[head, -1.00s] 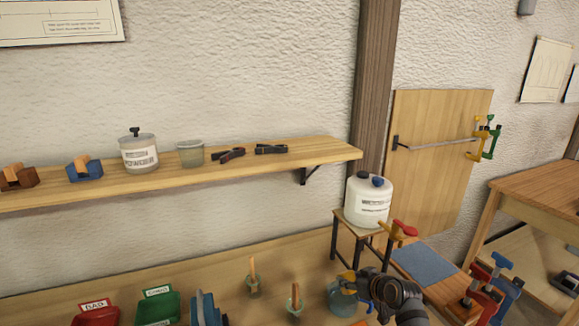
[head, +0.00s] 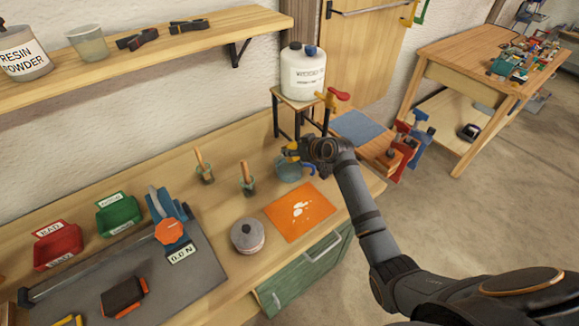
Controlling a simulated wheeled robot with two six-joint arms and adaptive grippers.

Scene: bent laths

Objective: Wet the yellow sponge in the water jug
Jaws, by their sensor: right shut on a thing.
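The yellow sponge (head: 291,147) shows as a small yellow patch at the fingers of my right gripper (head: 296,150), which is shut on it. The gripper hides most of the sponge. A translucent blue vessel, which looks like the water jug (head: 290,172), stands on the bench just below the gripper in the head view. The sponge is at or over its mouth; I cannot tell whether it touches the water. My left gripper is out of view.
Two pots with wooden-handled tools (head: 204,171) stand left of the jug. An orange mat (head: 300,211) with white marks and a round grey tin (head: 247,236) lie in front. A white labelled canister (head: 303,74) stands on a stool behind. A red clamp (head: 404,150) is at the right.

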